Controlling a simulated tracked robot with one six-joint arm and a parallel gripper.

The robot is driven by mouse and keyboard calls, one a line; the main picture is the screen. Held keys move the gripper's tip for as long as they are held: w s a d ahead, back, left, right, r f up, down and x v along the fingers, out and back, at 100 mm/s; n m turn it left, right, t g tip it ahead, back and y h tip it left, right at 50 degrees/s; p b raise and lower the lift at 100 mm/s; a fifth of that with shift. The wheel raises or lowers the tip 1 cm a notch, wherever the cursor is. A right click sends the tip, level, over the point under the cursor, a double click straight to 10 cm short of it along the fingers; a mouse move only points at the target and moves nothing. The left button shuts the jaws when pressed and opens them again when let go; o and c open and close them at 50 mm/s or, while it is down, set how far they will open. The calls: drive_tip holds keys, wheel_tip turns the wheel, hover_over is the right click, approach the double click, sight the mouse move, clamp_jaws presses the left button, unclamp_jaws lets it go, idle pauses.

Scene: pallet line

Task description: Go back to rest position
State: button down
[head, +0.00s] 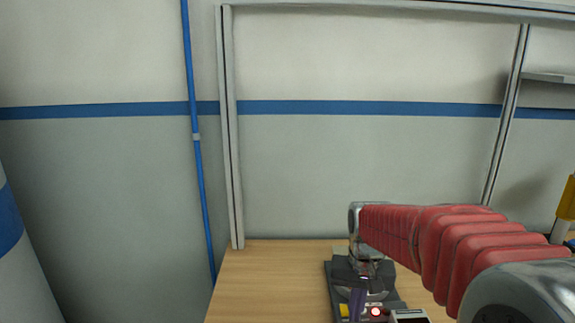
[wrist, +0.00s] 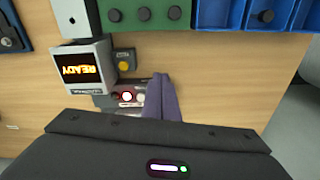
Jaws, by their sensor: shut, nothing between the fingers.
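My gripper (wrist: 160,80) is shut and empty; its purple fingers point away from the dark palm in the wrist view. In the head view the gripper (head: 357,298) points down over the wooden bench (head: 260,283), at the end of my red-sleeved arm. Close to the fingertips is a small control box with a lit red button (wrist: 127,97), which also shows at the bottom of the head view (head: 376,311). I cannot tell whether the fingers touch the box.
A display (wrist: 84,67) reading "READY", upside down, stands beside a yellow button (wrist: 124,66). A green block (wrist: 145,15) with dark knobs and blue bins (wrist: 262,15) line the bench edge. A metal frame post (head: 231,140) rises at the bench's left. The bench's left part is clear.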

drive_tip(key=s+r+n+t, duration=0.1)
drive_tip(key=s+r+t, duration=0.1)
drive_tip(key=s, duration=0.8)
drive_tip(key=s+r+n+t, duration=0.1)
drive_tip(key=s+r, duration=0.4)
drive_tip(key=s, duration=0.5)
drive_tip(key=shift+r+t, duration=0.15)
drive_tip(key=shift+t, duration=0.75)
